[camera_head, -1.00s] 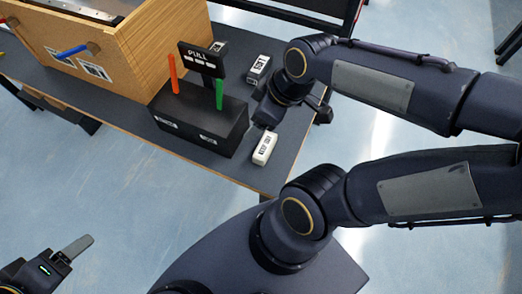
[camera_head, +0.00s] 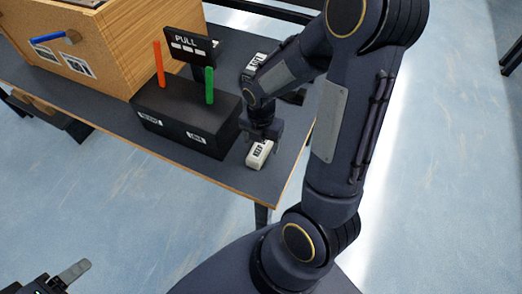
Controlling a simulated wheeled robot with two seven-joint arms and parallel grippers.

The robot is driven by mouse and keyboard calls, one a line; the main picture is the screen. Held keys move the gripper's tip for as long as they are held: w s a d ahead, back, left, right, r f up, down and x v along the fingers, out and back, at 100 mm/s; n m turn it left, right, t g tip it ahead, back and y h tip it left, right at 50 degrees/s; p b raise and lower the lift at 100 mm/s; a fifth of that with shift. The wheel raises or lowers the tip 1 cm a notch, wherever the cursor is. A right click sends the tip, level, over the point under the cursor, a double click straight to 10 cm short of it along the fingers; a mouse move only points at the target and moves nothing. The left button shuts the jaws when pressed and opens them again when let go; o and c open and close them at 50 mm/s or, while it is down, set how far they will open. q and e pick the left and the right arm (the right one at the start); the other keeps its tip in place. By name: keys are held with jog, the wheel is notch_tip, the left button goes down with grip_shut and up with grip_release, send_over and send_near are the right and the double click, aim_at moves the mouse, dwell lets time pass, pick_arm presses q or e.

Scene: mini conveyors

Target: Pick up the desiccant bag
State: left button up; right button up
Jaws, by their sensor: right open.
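A small white block-like packet (camera_head: 259,154) with a black-printed label lies near the right edge of the dark table; it may be the desiccant bag, but its print is too small to read surely. My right gripper (camera_head: 262,136) is open and points down at this packet's far end, covering part of it. I cannot tell whether the fingers touch it. My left gripper (camera_head: 68,277) is at the bottom left corner, away from the table, with one finger showing and the rest cut off.
A black box (camera_head: 185,115) with a red-orange stick, a green stick and a PULL sign stands left of the packet. A wooden cabinet (camera_head: 120,45) with a blue handle is behind it. Another white labelled item (camera_head: 256,61) lies farther back, partly behind my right arm.

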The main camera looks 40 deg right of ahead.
aim_at(261, 146)
notch_tip(261, 146, down, 3)
jog(key=shift+w+f+b, duration=0.1)
jog(key=shift+b, duration=0.2)
jog(key=shift+c, duration=0.4)
jog(key=c, duration=1)
